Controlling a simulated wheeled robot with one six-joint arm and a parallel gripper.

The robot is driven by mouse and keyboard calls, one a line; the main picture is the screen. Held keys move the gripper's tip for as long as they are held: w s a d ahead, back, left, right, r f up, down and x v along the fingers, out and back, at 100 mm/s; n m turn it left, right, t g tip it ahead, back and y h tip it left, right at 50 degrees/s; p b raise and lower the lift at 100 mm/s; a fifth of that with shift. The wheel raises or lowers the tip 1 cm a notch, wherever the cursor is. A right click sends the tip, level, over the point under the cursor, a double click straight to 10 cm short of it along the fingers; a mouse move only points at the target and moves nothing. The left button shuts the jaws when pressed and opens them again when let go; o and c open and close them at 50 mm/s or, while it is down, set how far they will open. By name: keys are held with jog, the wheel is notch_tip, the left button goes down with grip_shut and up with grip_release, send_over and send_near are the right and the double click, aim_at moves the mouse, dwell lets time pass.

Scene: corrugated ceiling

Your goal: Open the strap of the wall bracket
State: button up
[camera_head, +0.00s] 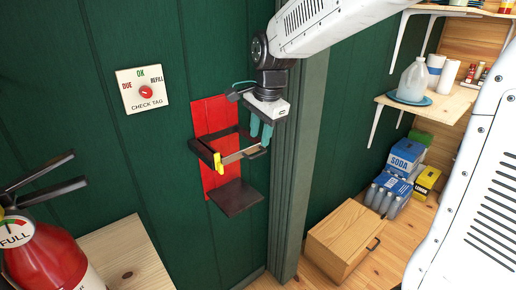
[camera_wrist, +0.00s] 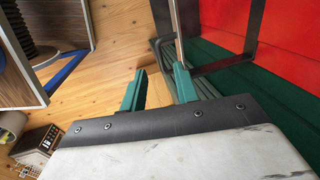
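The wall bracket has a red back plate (camera_head: 212,116), dark side arms and a dark shelf (camera_head: 236,197) below. Its strap (camera_head: 240,155) is a pale metal strip that spans the front, with a yellow piece (camera_head: 219,163) at its left end and a dark piece at its right end. In the wrist view a pale strip of the strap (camera_wrist: 178,38) runs down towards the fingers. My gripper (camera_head: 261,129) has teal fingers, apart, just above the strap's right end. In the wrist view my gripper (camera_wrist: 158,88) shows a gap with nothing clearly held; contact cannot be told.
A red fire extinguisher (camera_head: 45,260) stands at the lower left by a wooden surface (camera_head: 125,255). A check-tag dial (camera_head: 143,90) is on the green wall. A green post (camera_head: 299,165) stands close right of the bracket. A wooden box (camera_head: 343,238) and shelves are further right.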

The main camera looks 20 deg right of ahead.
aim_at(258, 148)
jog(key=f, duration=0.3)
jog(key=w+f, duration=0.1)
jog(key=f, duration=0.1)
jog(key=shift+a+f, duration=0.15)
grip_shut()
